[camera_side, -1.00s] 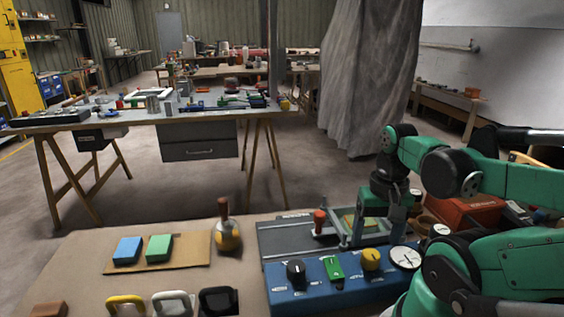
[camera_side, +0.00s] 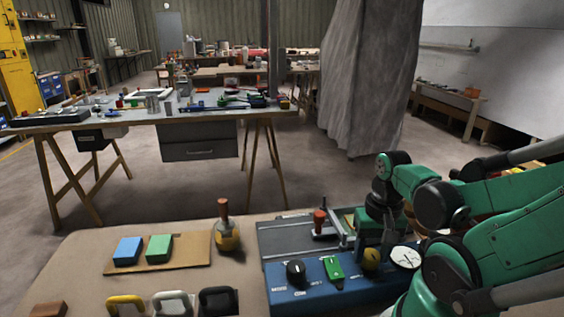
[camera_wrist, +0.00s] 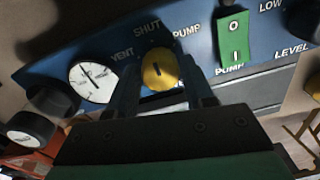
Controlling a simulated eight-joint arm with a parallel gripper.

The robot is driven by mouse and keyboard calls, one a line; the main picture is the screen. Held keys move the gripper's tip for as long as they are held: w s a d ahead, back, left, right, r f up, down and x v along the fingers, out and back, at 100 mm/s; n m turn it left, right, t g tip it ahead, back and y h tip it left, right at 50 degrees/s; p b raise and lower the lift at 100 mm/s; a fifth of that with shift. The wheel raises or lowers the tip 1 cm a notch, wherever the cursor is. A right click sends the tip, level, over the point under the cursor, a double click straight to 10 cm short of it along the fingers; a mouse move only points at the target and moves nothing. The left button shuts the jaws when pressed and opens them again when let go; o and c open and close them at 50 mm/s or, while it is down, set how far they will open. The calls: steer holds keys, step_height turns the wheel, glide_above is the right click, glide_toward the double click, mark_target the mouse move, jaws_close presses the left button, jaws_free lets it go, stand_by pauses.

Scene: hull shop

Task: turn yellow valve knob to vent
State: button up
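The yellow valve knob (camera_wrist: 158,72) sits on the blue panel (camera_wrist: 60,62) between my two fingers in the wrist view. Its dark pointer mark lies roughly toward the SHUT label, with VENT on the left and PUMP on the right. My gripper (camera_wrist: 160,82) is open, with a finger on each side of the knob; firm contact does not show. In the side view my gripper (camera_side: 372,244) is right at the yellow knob (camera_side: 371,260) from above and partly covers it.
A white dial gauge (camera_side: 405,257) is right of the knob. A green rocker switch (camera_side: 333,268) and a black knob (camera_side: 296,272) are to its left. A red-topped lever (camera_side: 319,220) stands behind. A bottle (camera_side: 227,238) and blue and green blocks are further left.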

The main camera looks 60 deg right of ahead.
jaws_close()
steer(key=shift+n, duration=0.3)
steer(key=n, duration=1.1)
steer(key=shift+n, duration=0.3)
stand_by(0.3)
steer(key=o, duration=0.5)
jaws_free()
